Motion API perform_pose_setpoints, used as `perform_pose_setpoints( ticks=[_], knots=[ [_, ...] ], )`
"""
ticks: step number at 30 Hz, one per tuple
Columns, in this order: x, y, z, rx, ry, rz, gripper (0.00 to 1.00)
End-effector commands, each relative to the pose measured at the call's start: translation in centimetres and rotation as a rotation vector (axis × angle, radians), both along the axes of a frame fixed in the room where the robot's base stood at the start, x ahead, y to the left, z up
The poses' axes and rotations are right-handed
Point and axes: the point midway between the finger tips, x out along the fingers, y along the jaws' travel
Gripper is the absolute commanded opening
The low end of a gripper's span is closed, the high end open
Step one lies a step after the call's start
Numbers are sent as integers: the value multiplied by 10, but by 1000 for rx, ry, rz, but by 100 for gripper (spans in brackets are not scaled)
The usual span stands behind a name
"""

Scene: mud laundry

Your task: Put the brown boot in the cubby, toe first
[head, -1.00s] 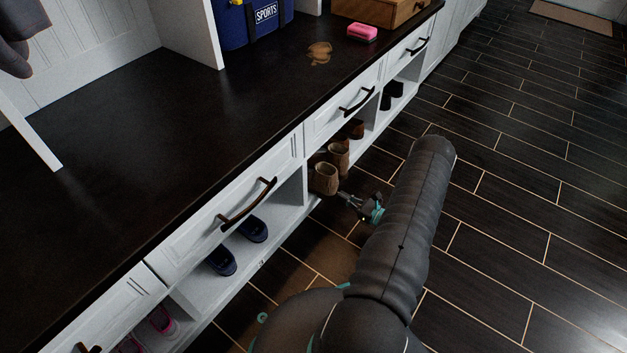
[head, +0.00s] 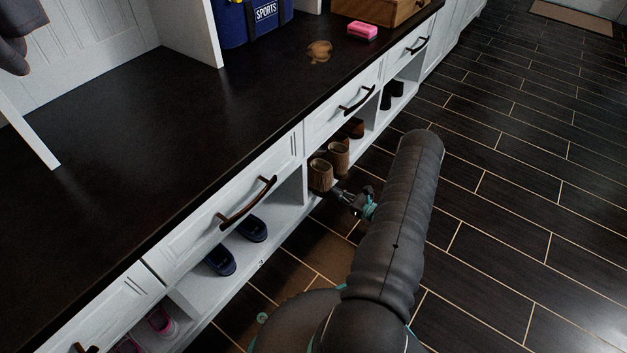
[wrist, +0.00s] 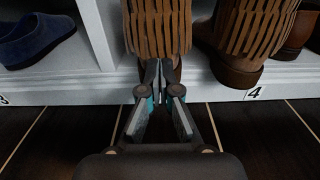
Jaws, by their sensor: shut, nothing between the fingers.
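A brown fringed boot (head: 320,176) stands upright in a cubby under the bench. A second brown boot (head: 337,158) stands beside it, farther along. In the wrist view the first boot (wrist: 157,28) is straight ahead, partly hidden by my fingers, and the second boot (wrist: 243,45) is to its right, above the number 4 label. My gripper (wrist: 153,66) is shut and empty, its tips right at the heel side of the first boot; I cannot tell whether they touch it. In the head view my gripper (head: 347,193) is low in front of the cubby (head: 305,183).
Blue shoes (head: 236,244) sit in the cubby to the left, past a white divider (wrist: 92,35). Dark boots (head: 392,95) stand in a farther cubby. A pink sponge (head: 362,31) lies on the dark bench top (head: 150,130). The tiled floor (head: 520,190) is clear.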

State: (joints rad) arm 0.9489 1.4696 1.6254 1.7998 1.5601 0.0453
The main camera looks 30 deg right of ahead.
Motion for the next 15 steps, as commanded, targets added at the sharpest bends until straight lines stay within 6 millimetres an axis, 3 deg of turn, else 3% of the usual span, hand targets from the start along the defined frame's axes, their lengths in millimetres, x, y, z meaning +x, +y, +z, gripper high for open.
perform_pose_setpoints(
  ticks=[15],
  knots=[
    [21,9,0,-1,-1,1,0]
  ],
)
